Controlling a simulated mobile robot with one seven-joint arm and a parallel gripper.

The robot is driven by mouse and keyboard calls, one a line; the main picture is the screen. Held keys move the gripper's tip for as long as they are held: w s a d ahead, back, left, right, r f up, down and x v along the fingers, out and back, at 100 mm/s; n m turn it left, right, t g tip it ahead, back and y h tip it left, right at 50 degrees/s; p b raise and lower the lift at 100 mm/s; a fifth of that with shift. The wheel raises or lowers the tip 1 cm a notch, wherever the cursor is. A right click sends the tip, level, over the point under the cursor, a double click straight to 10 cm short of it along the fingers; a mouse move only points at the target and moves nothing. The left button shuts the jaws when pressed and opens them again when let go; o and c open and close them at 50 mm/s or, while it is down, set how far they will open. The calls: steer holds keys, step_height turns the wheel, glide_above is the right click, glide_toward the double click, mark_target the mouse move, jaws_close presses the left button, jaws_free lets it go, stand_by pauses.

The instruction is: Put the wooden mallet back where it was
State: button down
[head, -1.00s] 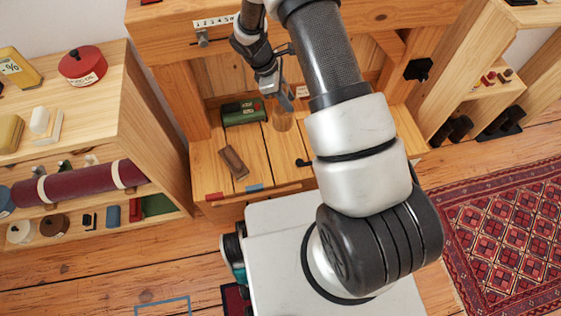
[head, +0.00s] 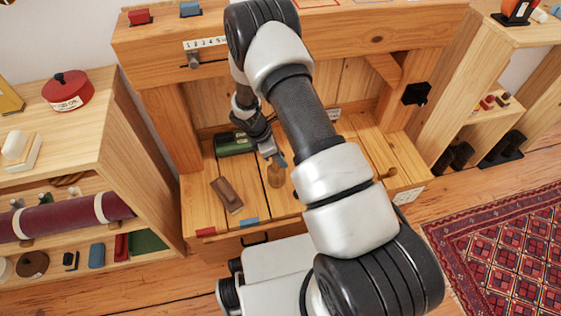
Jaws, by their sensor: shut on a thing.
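My gripper (head: 268,152) is shut on a wooden piece that I take to be the wooden mallet (head: 276,175). It is small, brown and partly hidden by the fingers and arm. It hangs below the fingers, over the plank top of the timber bench (head: 250,190), right of the green box and the dark brown wooden block. I cannot tell whether it touches the planks.
Red (head: 205,231) and blue (head: 249,221) pieces mark the front edge. Loaded shelves stand left; a patterned rug (head: 510,230) lies right.

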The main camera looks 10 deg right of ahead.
steer(key=shift+f, duration=0.75)
steer(key=c, duration=1.5)
jaws_free()
steer(key=shift+o, duration=0.2)
